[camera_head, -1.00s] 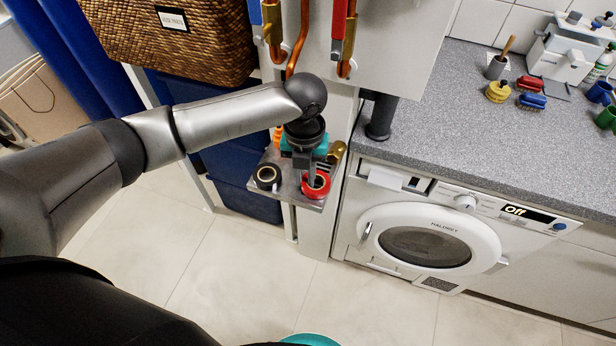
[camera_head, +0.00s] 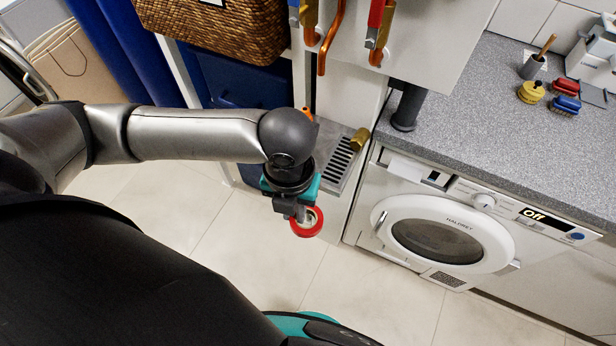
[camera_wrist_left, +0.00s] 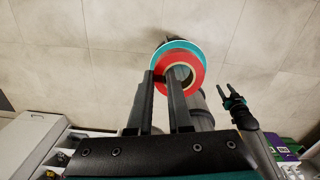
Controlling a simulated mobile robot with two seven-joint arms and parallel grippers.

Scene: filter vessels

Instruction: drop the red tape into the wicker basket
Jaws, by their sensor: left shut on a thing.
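The red tape (camera_head: 307,231) is a ring held at the tip of my left gripper (camera_head: 299,213), in the air in front of the small grey shelf. In the left wrist view, the tape (camera_wrist_left: 196,79) sits at the left fingertips (camera_wrist_left: 161,76), with its band between the two fingers. The wicker basket (camera_head: 215,30) is brown and woven, at the top left of the head view, above and left of the gripper. Its inside and top rim are out of view. My right gripper (camera_wrist_left: 224,91) shows only in the left wrist view, with its fingers apart and empty.
The small shelf (camera_head: 336,172) with a slotted grate and a brass fitting (camera_head: 360,138) lies just behind the gripper. Copper pipes (camera_head: 332,40) and valves hang right of the basket. A washing machine (camera_head: 437,237) stands at right under the grey counter (camera_head: 470,120).

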